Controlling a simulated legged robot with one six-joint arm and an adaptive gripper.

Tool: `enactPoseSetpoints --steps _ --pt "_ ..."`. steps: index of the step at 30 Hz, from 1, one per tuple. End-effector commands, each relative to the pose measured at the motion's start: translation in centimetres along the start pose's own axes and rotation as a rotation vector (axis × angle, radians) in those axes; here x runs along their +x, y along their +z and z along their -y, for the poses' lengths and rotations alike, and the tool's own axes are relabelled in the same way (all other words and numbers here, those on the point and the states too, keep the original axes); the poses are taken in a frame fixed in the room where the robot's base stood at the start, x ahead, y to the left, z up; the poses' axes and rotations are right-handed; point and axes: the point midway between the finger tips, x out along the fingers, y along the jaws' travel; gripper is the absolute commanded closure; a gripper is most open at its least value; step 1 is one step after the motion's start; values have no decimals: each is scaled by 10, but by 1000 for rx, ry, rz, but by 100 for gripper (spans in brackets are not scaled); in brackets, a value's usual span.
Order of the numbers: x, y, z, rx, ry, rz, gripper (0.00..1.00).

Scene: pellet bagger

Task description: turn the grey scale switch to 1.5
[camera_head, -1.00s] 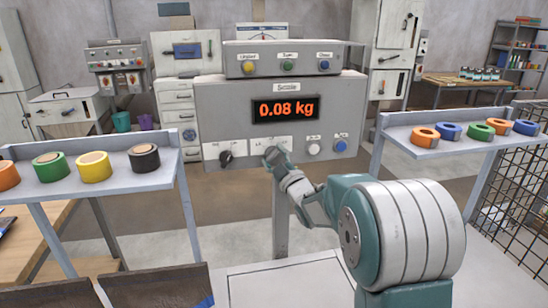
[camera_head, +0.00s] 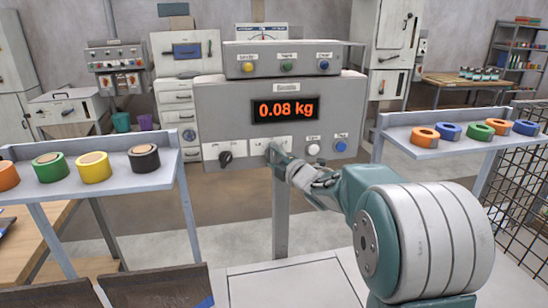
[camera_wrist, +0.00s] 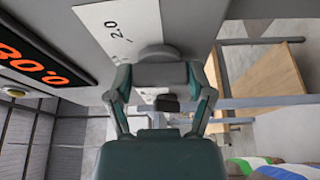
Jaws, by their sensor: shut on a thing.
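The scale box (camera_head: 215,105) faces me, and its display (camera_head: 285,108) reads 0.08 kg in orange. My gripper (camera_head: 275,153) is at the white label plate on the lower middle of the box and covers the switch there in the head view. In the wrist view my gripper (camera_wrist: 160,75) is shut on the grey scale switch (camera_wrist: 158,51), whose round base shows beyond the fingers. A white label plate (camera_wrist: 100,25) with "2.0" printed on it lies beside the switch. The switch's pointer is hidden, so its setting cannot be told.
A black knob (camera_head: 226,158) is left of my gripper; a white button (camera_head: 313,149) and a blue button (camera_head: 341,146) are to the right. Shelves with tape rolls stand at left (camera_head: 110,184) and right (camera_head: 470,142).

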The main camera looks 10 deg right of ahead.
Motion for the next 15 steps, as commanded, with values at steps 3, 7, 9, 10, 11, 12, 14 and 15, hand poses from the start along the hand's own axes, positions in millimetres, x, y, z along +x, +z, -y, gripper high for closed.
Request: enactPoseSetpoints --steps 3,7,9,10,11,12,14,15 --pt "0 -1 4 -24 -20 -1 79" --pt "0 -1 5 -38 -27 -1 79" --pt "0 -1 5 -41 -28 -1 79" --pt "0 -1 5 -42 -29 -1 79" --pt "0 -1 5 -42 -29 -1 79" --pt "0 -1 6 -42 -30 -1 79" --pt "0 -1 6 -42 -30 -1 79" --pt "0 -1 6 -41 -30 -1 79"
